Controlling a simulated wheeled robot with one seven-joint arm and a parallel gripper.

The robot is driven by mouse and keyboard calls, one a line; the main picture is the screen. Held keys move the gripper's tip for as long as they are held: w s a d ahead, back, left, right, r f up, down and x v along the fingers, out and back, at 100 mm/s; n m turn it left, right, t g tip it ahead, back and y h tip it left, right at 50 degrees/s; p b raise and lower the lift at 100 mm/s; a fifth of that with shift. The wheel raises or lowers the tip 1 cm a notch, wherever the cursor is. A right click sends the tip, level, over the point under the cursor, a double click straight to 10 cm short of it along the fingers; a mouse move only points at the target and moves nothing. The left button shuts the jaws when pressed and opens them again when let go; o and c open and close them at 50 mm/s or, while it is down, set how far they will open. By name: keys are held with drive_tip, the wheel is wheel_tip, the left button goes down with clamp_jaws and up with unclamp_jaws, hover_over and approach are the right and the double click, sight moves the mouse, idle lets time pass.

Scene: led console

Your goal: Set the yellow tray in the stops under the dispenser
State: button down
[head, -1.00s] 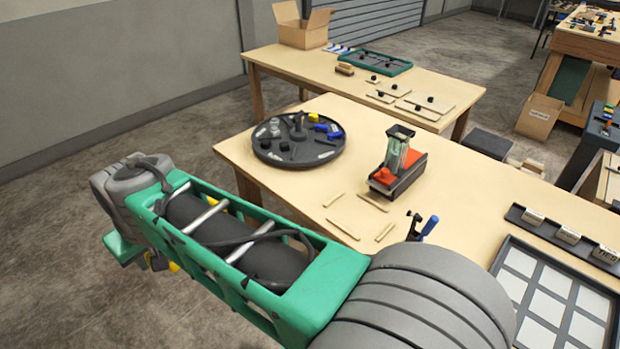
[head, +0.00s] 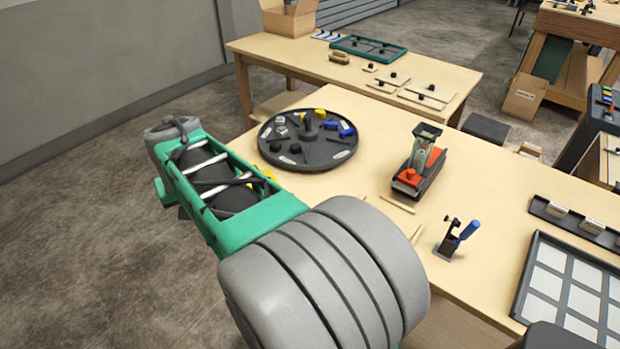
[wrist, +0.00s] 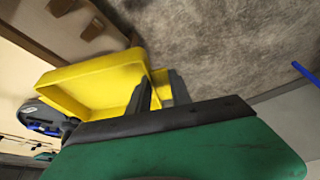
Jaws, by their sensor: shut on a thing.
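The yellow tray (wrist: 95,82) is in the wrist view, left of my fingers, clear of the floor. My gripper (wrist: 162,88) is shut on a yellow part at its near side; the exact grip is partly hidden. In the head view my arm hides the gripper and most of the tray; a bit of yellow shows beside the arm. The dispenser (head: 420,165), with red and black base and clear hopper, stands on the near table. Thin wooden strips, seemingly the stops, lie before it: one strip (head: 397,204) and another (head: 417,235) show, others are hidden by my arm.
A round black turntable (head: 280,160) with small parts stands at the table's left end. A blue-handled clamp (head: 450,240) stands right of the strips. A framed grid panel (head: 525,300) and a rack (head: 605,238) lie at right. Bare tabletop (head: 490,190) lies right of the dispenser.

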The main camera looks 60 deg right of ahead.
drive_tip(key=s+d+m, duration=0.1)
drive_tip(key=d, duration=0.2)
drive_tip(key=s+d+f+m+h, duration=0.1)
drive_tip(key=d, duration=0.3)
drive_tip(key=s+d+m+g, duration=0.1)
drive_tip(key=d+m, duration=0.1)
drive_tip(key=d, duration=0.2)
drive_tip(key=shift+s+d+f+p, duration=0.15)
drive_tip(key=shift+f+p, duration=0.05)
drive_tip(key=shift+p, duration=0.2)
drive_tip(key=s+d+f+m+g, duration=0.1)
drive_tip(key=s+d+m, duration=0.2)
drive_tip(key=s+d, duration=0.3)
drive_tip(key=s+d+f+m+g+h+p, duration=0.1)
drive_tip(key=s+d+f+m, duration=0.1)
drive_tip(key=s+d, duration=0.5)
drive_tip(key=s+d+f+m+g, duration=0.1)
drive_tip(key=s+d+m, duration=0.3)
drive_tip(key=s+d, duration=0.3)
drive_tip(key=shift+s+d+f+m+h+p, duration=0.15)
drive_tip(key=shift+s+f+m+h+p, duration=0.2)
drive_tip(key=shift+s, duration=0.1)
drive_tip(key=shift+s+d+f, duration=0.1)
drive_tip(key=shift+s+f, duration=0.1)
drive_tip(key=shift+f+b, duration=0.9)
drive_tip(key=shift+f, duration=0.25)
drive_tip(key=shift+w, duration=0.1)
drive_tip(key=shift+a, duration=0.25)
drive_tip(key=shift+f+b, duration=0.95)
drive_tip(key=shift+f, duration=0.15)
